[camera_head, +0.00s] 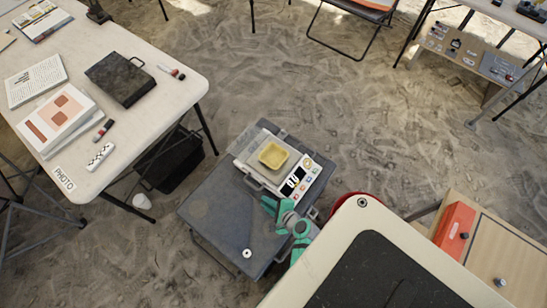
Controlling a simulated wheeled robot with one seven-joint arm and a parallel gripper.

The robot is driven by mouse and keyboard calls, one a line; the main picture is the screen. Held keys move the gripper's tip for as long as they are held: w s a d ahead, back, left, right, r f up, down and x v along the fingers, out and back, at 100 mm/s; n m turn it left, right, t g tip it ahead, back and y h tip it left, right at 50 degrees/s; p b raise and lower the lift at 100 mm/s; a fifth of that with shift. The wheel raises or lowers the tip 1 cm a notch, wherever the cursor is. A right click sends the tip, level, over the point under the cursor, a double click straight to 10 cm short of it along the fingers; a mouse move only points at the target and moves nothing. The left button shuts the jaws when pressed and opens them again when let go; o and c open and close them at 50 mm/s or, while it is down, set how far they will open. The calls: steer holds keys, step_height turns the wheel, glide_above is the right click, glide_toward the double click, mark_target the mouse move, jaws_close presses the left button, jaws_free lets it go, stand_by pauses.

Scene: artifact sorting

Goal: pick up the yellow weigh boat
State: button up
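The yellow weigh boat (273,155) is a small, shallow, square dish with rounded corners. It sits upright on the pan of a white balance (298,177), and its inside looks empty. The balance stands on a dark grey case (205,207) near the middle of the view. My teal and grey arm reaches out from the lower right over the case. Its end, my gripper (270,206), is just below the balance in the picture, apart from the weigh boat. The fingers are too small to tell whether they are open or shut.
A white table (150,118) at the left holds papers, a black case (120,79) and markers. A red box (455,229) is at the lower right. Sandy ground behind the balance is clear.

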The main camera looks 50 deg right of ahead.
mark_target(259, 157)
steer(key=d+r+m+t, duration=0.1)
steer(key=d+m, duration=0.1)
steer(key=d, duration=0.2)
steer(key=w+d+r+m+t, duration=0.1)
steer(key=d+r, duration=0.1)
steer(key=d, duration=0.2)
steer(key=d+r+m+t, duration=0.1)
steer(key=d+r+m, duration=0.1)
steer(key=d, duration=0.2)
steer(key=shift+w+r+m+y, duration=0.15)
steer(key=shift+r+m+y, duration=0.15)
steer(key=shift+y, duration=0.1)
steer(key=shift+w+d+r, duration=0.1)
steer(key=shift+d+r, duration=0.05)
steer(key=shift+d, duration=0.1)
steer(key=x, duration=1)
steer(key=shift+w+r, duration=0.1)
steer(key=shift+w, duration=0.25)
jaws_close()
steer(key=shift+r, duration=0.15)
steer(key=shift+r, duration=0.65)
steer(key=s+a+r, duration=0.7)
steer(key=s+r, duration=0.4)
steer(key=shift+s+a+r, duration=0.25)
steer(key=shift+s+a, duration=0.15)
